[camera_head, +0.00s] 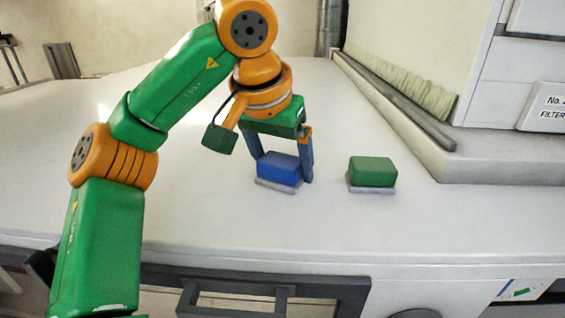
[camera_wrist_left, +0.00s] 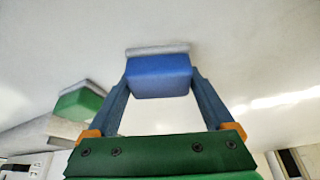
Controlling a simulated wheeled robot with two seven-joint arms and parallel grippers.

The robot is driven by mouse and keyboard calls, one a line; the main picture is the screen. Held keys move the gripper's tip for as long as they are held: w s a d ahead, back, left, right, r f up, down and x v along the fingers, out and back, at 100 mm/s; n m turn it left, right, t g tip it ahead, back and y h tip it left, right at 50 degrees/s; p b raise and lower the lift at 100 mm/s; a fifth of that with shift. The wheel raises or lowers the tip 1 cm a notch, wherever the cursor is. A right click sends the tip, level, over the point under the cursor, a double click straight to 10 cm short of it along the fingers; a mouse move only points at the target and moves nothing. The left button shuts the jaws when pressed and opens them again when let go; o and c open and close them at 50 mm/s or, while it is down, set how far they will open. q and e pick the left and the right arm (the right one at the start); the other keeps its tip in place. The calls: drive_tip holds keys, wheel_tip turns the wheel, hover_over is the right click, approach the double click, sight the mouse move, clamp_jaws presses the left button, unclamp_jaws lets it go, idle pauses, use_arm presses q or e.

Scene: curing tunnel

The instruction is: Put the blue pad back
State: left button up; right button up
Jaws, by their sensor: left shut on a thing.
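The blue pad (camera_head: 278,168) is a small block with a pale grey layer under it, at the middle of the white surface. My left gripper (camera_head: 285,174) points down from above and is shut on the blue pad, a finger on each side. In the left wrist view the blue pad (camera_wrist_left: 160,78) sits between the two fingertips, its grey layer on the far side. I cannot tell whether its underside touches the surface. My right gripper is not in view.
A green pad (camera_head: 373,171) on a similar grey layer stands to the right, apart from the blue one. A white housing (camera_head: 500,135) with a pale strip curtain (camera_head: 405,80) and a grey rail borders the right. The white surface (camera_head: 330,235) is clear in front.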

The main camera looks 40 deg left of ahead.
sight(284, 156)
use_arm(q)
drive_tip(key=o, duration=1.3)
drive_tip(key=shift+w+f, duration=0.1)
drive_tip(key=shift+w, duration=0.05)
drive_tip(key=shift+o, duration=0.2)
drive_tip(key=p+v, duration=0.1)
drive_tip(key=v, duration=0.1)
drive_tip(key=p+v, duration=0.1)
drive_tip(key=v, duration=0.1)
drive_tip(key=p+v, duration=0.1)
drive_tip(key=v, duration=0.2)
drive_tip(key=shift+w+a+p, duration=0.1)
drive_tip(key=shift+w+p, duration=0.2)
drive_tip(key=v, duration=0.5)
drive_tip(key=shift+s, duration=0.25)
